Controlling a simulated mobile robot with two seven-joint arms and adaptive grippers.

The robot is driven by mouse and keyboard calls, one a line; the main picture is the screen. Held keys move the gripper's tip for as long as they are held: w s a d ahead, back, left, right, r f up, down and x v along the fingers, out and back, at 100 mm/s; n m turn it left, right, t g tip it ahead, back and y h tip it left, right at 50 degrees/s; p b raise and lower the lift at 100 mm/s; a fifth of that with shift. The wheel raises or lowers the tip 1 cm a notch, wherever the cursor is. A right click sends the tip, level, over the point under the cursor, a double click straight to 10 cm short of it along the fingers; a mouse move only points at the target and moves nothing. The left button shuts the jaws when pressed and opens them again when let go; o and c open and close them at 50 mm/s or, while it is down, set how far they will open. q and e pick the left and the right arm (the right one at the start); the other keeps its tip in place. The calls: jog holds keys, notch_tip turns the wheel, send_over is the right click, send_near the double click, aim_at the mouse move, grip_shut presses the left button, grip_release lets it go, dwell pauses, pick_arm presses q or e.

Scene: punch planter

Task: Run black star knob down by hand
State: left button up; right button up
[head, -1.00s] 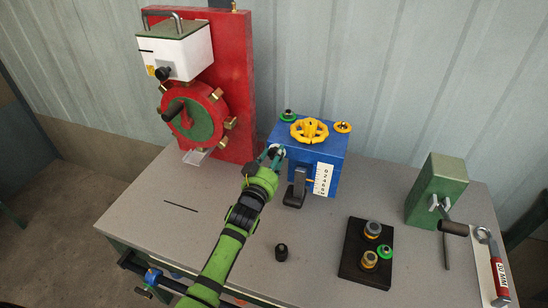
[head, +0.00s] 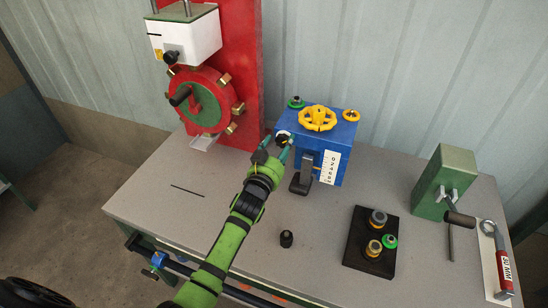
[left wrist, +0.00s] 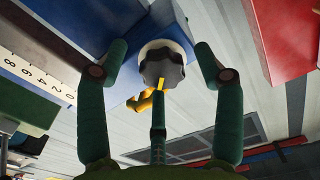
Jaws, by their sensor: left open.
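The black star knob (left wrist: 162,68) sits in front of a round white collar (left wrist: 160,47) on the left side of the blue box (left wrist: 125,50). A small yellow mark shows at the knob's edge. My left gripper (left wrist: 160,56) is open, with one green finger on each side of the knob. Gaps show between the fingers and the knob. In the head view my left gripper (head: 276,148) is at the left side of the blue box (head: 300,148), and the knob (head: 283,138) is small and partly hidden there. My right gripper is not in view.
A yellow handwheel (head: 318,118) tops the blue box; a black lever (head: 302,178) and white scale (head: 329,167) are in front. The red machine (head: 245,75) stands left. A black tray (head: 370,245) and green block (head: 440,182) stand right. The front table is mostly clear.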

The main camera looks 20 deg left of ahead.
pick_arm(q)
jog(key=s, duration=1.1)
jog(key=shift+s+a, duration=0.2)
jog(key=shift+s, duration=0.05)
jog(key=s, duration=1.2)
jog(key=shift+a, duration=0.25)
